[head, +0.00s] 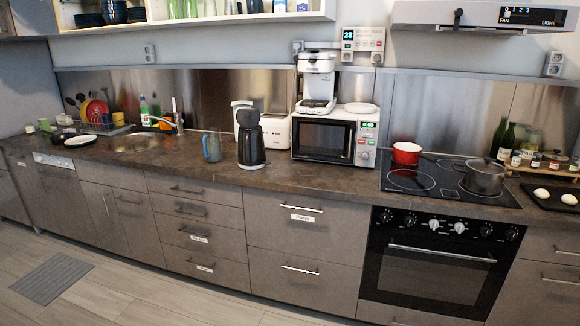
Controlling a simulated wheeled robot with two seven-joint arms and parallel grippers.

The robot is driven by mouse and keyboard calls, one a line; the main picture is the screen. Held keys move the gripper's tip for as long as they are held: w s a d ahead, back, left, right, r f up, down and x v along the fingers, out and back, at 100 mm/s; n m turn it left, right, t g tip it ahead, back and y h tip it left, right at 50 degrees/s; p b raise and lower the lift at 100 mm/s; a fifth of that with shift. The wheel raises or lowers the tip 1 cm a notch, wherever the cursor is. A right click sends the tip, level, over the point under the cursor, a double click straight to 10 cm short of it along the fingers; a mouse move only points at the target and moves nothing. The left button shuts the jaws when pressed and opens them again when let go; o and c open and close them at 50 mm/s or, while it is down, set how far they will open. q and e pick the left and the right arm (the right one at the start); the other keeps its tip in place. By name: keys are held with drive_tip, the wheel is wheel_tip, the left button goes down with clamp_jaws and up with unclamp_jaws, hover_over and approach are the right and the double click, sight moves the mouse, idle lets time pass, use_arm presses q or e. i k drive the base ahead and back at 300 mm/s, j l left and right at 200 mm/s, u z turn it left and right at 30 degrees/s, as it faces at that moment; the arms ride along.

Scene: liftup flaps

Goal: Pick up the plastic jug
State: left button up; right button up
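Neither of my grippers shows in the head view, and nothing is touching the jug.
A microwave (335,135) bears a coffee maker (317,80). The sink (140,142) lies to the left. The floor (130,290) before the drawers is open, with a grey mat (52,278).

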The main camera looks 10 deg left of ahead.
sight(211, 140)
drive_tip(key=i+j+u, duration=0.15)
drive_tip(key=i+u, duration=0.25)
drive_tip(key=i, duration=0.2)
drive_tip(key=i+l+u, duration=0.1)
drive_tip(key=i+u, duration=0.25)
drive_tip(key=i, duration=0.25)
drive_tip(key=i+j+z, duration=0.35)
drive_tip(key=i, duration=0.25)
drive_tip(key=i+j+z, duration=0.35)
drive_tip(key=i+j, duration=0.15)
drive_tip(key=j, duration=0.15)
